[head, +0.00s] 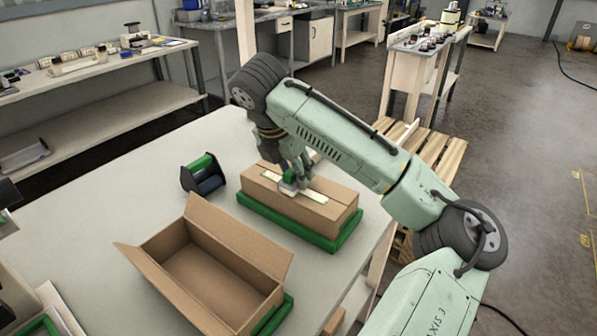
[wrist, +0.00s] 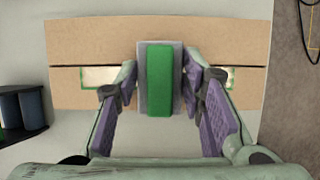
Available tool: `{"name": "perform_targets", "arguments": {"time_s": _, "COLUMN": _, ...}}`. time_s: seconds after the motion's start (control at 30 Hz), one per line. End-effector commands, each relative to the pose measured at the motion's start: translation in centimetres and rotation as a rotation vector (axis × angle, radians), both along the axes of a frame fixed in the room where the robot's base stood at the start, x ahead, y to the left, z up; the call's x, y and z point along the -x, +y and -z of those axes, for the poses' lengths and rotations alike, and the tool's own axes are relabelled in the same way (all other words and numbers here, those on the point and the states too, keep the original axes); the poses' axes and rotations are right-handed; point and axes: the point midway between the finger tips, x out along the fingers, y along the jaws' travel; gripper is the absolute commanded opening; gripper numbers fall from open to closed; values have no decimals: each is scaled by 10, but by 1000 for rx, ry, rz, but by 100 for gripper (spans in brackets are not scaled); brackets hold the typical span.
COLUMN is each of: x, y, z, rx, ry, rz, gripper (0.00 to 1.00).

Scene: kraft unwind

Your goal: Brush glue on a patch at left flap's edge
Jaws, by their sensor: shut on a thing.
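My gripper (head: 291,172) is over the middle of the closed cardboard box (head: 335,213). It is shut on a green-and-grey block-like tool (wrist: 160,80), which may be the glue brush. The tool sits across the seam between the box's two top flaps; I cannot tell if it touches the cardboard. A pale strip outlined in green (head: 313,195) runs along the seam. In the wrist view it shows as a left part (wrist: 98,77) and a right part, with the tool and fingers hiding its middle. I see no clear glue.
The closed box stands in a green tray (head: 290,232) near the table's right edge. An open cardboard box (head: 205,270) with raised flaps stands in front of it. A black-and-green roller holder (head: 203,174) stands to the left.

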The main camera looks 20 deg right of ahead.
Motion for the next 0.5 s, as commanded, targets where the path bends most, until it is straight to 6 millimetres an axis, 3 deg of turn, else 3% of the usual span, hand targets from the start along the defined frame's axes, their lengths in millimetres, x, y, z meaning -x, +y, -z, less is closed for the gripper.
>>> {"name": "perform_targets", "arguments": {"time_s": 0.5, "x": -19, "y": 13, "z": 0, "rx": 0, "ry": 0, "rz": -1, "gripper": 14}}
